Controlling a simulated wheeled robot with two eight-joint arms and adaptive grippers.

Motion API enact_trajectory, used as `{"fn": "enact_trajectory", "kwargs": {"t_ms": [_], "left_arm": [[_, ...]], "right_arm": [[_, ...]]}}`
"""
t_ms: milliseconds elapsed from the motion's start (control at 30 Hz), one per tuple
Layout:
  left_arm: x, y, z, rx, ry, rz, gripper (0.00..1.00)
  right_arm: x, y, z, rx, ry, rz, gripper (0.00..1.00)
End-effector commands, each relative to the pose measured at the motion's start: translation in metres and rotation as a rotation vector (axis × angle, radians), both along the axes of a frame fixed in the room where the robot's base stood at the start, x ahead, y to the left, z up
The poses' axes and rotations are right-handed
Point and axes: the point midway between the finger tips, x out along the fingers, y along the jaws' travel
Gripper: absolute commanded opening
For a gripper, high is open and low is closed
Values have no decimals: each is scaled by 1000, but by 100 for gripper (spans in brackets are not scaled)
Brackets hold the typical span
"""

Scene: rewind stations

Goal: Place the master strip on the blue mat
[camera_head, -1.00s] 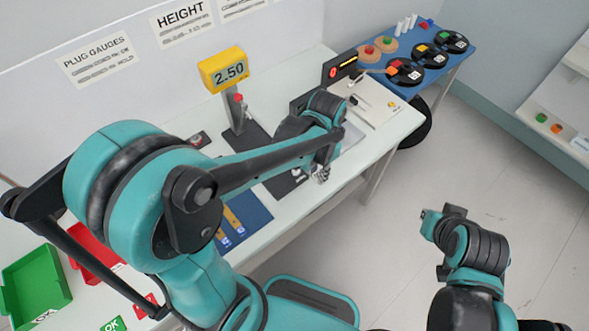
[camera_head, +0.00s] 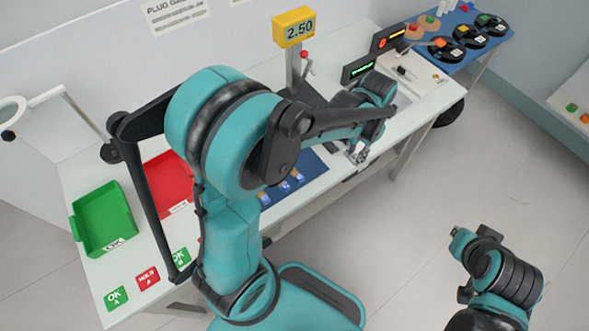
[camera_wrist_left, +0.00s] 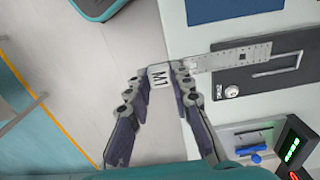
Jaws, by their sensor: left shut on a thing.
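My left gripper (camera_head: 358,155) is shut on the strip's white end, marked M1, near the table's front edge. In the left wrist view the gripper (camera_wrist_left: 160,79) grips this end, and the metal master strip (camera_wrist_left: 232,57) reaches right across a dark plate (camera_wrist_left: 262,72). I cannot tell whether the strip touches the plate. The blue mat (camera_head: 314,166) lies left of the gripper in the head view, partly behind my arm, with several labelled pieces on it. It also shows at the top of the wrist view (camera_wrist_left: 235,9). My right arm shows at lower right; its jaws are unclear.
A green tray (camera_head: 84,222) and a red tray (camera_head: 163,178) stand at the table's left. A yellow 2.50 display (camera_head: 293,27) stands behind my arm. A small green-lit display (camera_head: 358,69) stands beyond the gripper. Floor is clear to the right.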

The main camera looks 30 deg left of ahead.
Motion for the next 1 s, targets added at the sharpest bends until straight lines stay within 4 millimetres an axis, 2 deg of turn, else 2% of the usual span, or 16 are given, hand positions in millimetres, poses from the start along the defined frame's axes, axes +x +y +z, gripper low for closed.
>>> {"fn": "enact_trajectory", "kwargs": {"t_ms": [300,500,667,900,1000], "left_arm": [[-21,69,-46,0,0,8,0],[-29,100,-64,0,0,3,0],[-32,107,-70,0,0,0,0],[-31,106,-104,0,0,0,0],[-32,106,-109,0,0,0,0]], "right_arm": [[0,0,-25,0,0,0,0],[0,0,-35,0,0,0,0],[0,0,-37,0,0,0,0],[0,0,-55,0,0,0,0],[0,0,-56,0,0,0,0]]}}
